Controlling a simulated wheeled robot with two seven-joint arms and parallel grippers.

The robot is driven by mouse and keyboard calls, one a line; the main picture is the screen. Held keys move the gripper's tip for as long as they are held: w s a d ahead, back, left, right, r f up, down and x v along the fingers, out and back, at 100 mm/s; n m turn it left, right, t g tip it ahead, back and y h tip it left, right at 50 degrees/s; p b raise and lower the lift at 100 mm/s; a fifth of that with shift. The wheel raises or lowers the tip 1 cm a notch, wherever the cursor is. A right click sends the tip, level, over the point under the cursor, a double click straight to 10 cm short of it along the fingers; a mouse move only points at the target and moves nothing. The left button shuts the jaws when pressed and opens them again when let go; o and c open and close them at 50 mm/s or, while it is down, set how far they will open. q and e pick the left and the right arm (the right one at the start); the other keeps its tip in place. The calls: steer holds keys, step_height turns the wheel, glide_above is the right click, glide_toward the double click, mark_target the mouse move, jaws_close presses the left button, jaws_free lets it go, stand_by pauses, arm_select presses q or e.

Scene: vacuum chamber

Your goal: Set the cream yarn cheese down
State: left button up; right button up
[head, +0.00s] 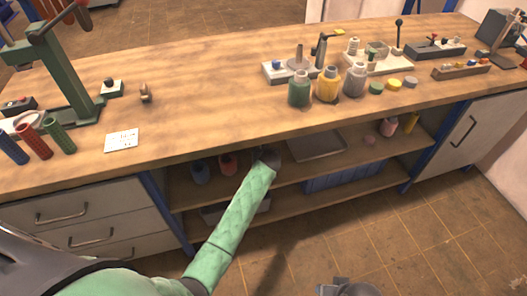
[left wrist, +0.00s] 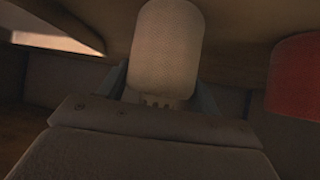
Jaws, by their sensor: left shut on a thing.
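The cream yarn cheese (left wrist: 167,45) is a pale, ribbed cylinder in the left wrist view. My left gripper (left wrist: 165,98) is shut on it, with a finger on either side of its lower end. In the head view, my left gripper (head: 268,156) reaches under the worktop edge into the open shelf bay, and the cream cheese is hidden there. Whether its base touches the shelf does not show. A dark grey part at the bottom edge of the head view may be my right gripper; its jaws cannot be made out.
A red cylinder (left wrist: 295,75) stands to the right in the wrist view. On the upper shelf (head: 300,170) are a blue cylinder (head: 200,172), a reddish one (head: 228,164), a grey tray (head: 317,146) and a pink one (head: 388,128). The worktop (head: 215,85) overhangs the bay.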

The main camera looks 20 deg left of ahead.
arm_select(q)
steer(key=shift+f, duration=0.1)
arm_select(e)
steer(key=shift+f, duration=0.1)
arm_select(q)
steer(key=o, duration=1.2)
steer(key=shift+r, duration=0.2)
steer(key=shift+s+d+r, duration=0.15)
steer(key=shift+s, duration=0.2)
steer(key=v, duration=1)
steer(key=s+d+m+g+h, duration=0.2)
steer(key=s+d, duration=0.1)
steer(key=s, duration=1)
steer(key=s+d+f+m+g+h, duration=0.1)
steer(key=s+d+m+g+h, duration=0.1)
steer(key=s, duration=1.1)
steer(key=s+d+m+g+h, duration=0.2)
steer(key=s+d, duration=0.3)
steer(key=s, duration=0.9)
steer(key=shift+s+d+f+m+h+b, duration=0.1)
steer(key=shift+d+f+m+h+b, duration=0.25)
steer(key=shift+m+h, duration=0.35)
arm_select(e)
steer(key=shift+w+a+f, duration=0.3)
steer(key=shift+a+f, duration=0.2)
steer(key=shift+a, duration=0.1)
